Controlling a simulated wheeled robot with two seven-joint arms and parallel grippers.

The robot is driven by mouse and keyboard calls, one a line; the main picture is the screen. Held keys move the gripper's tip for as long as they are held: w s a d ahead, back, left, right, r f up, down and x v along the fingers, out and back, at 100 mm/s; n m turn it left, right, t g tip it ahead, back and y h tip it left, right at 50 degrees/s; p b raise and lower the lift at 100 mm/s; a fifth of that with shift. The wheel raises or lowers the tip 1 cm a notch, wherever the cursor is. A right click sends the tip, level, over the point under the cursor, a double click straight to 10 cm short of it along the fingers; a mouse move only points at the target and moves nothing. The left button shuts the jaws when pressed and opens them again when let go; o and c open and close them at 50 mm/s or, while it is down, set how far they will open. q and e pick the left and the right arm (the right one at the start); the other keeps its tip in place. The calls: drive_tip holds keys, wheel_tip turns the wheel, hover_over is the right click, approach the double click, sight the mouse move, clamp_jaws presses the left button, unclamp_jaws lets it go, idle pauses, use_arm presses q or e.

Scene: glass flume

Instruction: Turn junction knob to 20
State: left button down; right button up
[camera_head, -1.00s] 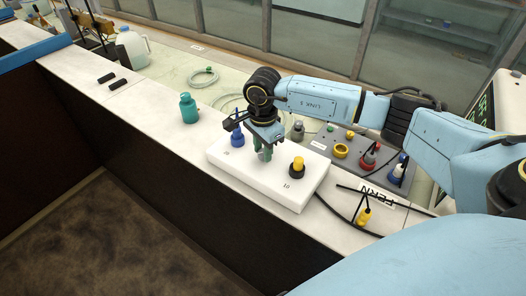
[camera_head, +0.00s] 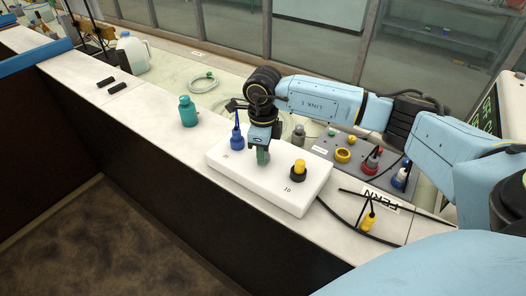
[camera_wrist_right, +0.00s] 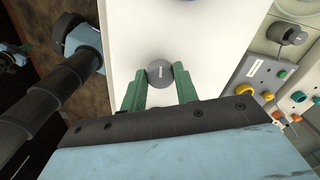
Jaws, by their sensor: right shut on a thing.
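The white junction box (camera_head: 231,168) sits on the counter, with a blue plug (camera_head: 237,141) at its left and a yellow plug in a black socket (camera_head: 298,170) at its right. Its grey round knob (camera_wrist_right: 160,73) shows in the right wrist view, between the two green fingers. My right gripper (camera_head: 263,157) points down over the middle of the box and is shut on the knob; its fingers hide the knob in the head view. The same right gripper (camera_wrist_right: 160,88) fills the lower wrist view. The knob's scale cannot be read. My left gripper is not in view.
A grey panel (camera_head: 375,182) with red, blue and yellow fittings lies behind the box at right. A loose yellow plug (camera_head: 368,221) with black cable lies at the counter's front right. A teal bottle (camera_head: 188,111) stands left of the box.

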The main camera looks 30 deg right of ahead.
drive_tip(key=shift+r+m, duration=0.1)
drive_tip(key=shift+m, duration=0.5)
drive_tip(key=o, duration=1)
wheel_tip(320, 180, up, 13)
drive_tip(key=shift+r+b, duration=0.2)
drive_tip(key=shift+b, duration=0.45)
